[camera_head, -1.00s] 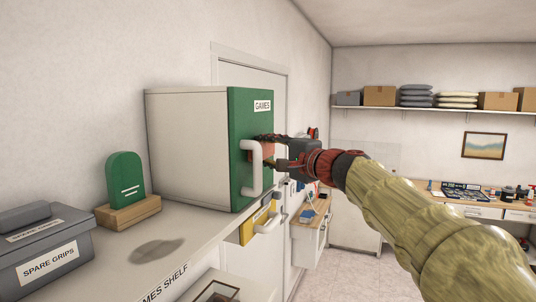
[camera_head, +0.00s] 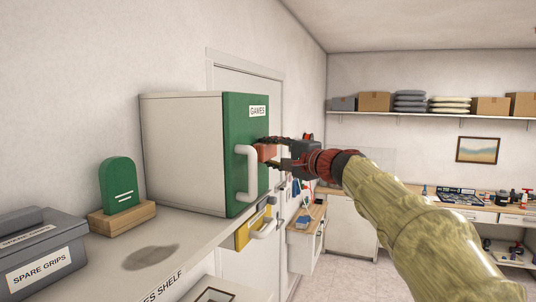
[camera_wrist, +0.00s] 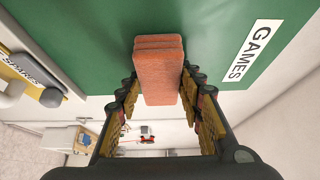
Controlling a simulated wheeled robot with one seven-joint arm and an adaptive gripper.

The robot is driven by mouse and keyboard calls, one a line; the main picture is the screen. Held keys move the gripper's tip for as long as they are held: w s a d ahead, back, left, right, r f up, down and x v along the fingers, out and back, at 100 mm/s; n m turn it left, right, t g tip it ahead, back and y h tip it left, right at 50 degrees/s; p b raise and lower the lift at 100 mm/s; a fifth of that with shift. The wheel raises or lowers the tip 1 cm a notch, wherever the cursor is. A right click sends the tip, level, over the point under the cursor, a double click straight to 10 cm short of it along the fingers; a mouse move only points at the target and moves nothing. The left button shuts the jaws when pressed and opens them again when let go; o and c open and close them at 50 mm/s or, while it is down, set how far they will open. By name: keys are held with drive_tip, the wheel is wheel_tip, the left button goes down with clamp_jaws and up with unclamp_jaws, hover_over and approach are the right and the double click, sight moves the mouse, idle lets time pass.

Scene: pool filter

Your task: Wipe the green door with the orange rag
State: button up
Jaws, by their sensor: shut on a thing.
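The green door (camera_head: 238,143) is the front of a white cabinet on the shelf, labelled GAMES, with a white handle (camera_head: 249,172). It looks shut. It fills the top of the wrist view (camera_wrist: 90,40). My gripper (camera_head: 268,151) is in front of the door, to the right of the handle. It is shut on the orange rag (camera_wrist: 160,70), a folded block standing out between the fingers. The rag also shows small in the head view (camera_head: 265,152). Its far end is at or very near the door face; I cannot tell whether they touch.
The games shelf (camera_head: 165,262) bears a grey SPARE GRIPS box (camera_head: 42,262) and a green plaque on a wooden base (camera_head: 122,218). A yellow-fronted unit with a handle (camera_head: 252,228) is below the cabinet. A workbench (camera_head: 470,212) stands at the far right.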

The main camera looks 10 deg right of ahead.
sight(275, 149)
drive_tip(key=shift+w+d, duration=0.65)
drive_tip(key=shift+w, duration=0.25)
drive_tip(key=shift+w+d, duration=0.6)
drive_tip(key=shift+w, duration=0.25)
drive_tip(key=s+d+b, duration=0.2)
drive_tip(key=s+d, duration=0.2)
drive_tip(key=d, duration=0.2)
drive_tip(key=shift+s+d, duration=0.25)
drive_tip(key=shift+s, duration=0.1)
